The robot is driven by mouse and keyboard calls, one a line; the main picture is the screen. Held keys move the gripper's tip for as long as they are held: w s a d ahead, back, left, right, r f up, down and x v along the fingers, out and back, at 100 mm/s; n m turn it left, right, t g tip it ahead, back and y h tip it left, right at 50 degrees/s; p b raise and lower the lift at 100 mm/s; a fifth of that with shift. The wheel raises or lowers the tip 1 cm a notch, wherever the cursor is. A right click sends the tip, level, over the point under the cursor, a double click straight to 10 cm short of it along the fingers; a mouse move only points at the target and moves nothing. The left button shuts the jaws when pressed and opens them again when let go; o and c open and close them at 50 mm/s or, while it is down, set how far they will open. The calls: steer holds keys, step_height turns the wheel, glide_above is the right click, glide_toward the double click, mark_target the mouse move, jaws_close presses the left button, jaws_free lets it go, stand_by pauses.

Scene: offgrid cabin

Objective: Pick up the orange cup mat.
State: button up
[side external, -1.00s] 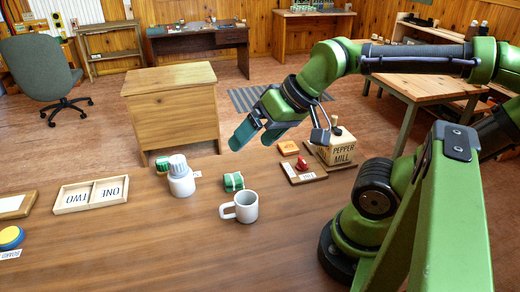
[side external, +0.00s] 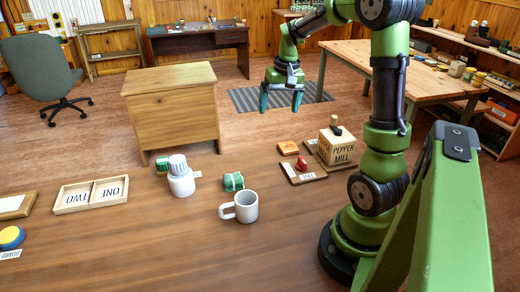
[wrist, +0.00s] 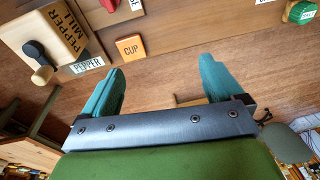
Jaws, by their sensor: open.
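The orange cup mat (side external: 288,148) lies flat on the wooden table near its far edge, beside the pepper mill. In the wrist view the mat (wrist: 130,47) reads "CUP" and lies beyond my fingertips, nearer the left one. My gripper (side external: 281,103) is raised above and behind the mat in the side view, pointing down. In the wrist view its teal fingers (wrist: 162,75) are wide apart with nothing between them. The white cup (side external: 241,207) stands upright on the table, away from the mat.
The boxy pepper mill (side external: 337,146) stands close to the mat's right. A board with a red item (side external: 301,164) lies just in front. The table's front middle is clear.

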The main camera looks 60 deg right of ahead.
steer(key=s+d+f+g, duration=0.1)
steer(key=d+f, duration=0.1)
steer(key=d, duration=0.5)
glide_above(288, 146)
steer(key=shift+n+g, duration=0.3)
steer(key=f, duration=1)
steer(key=shift+s+d+f, duration=0.2)
steer(key=f, duration=0.5)
steer(key=shift+w+a+f, duration=0.1)
steer(key=shift+a+f, duration=0.15)
steer(key=shift+f, duration=0.05)
steer(key=c, duration=1.1)
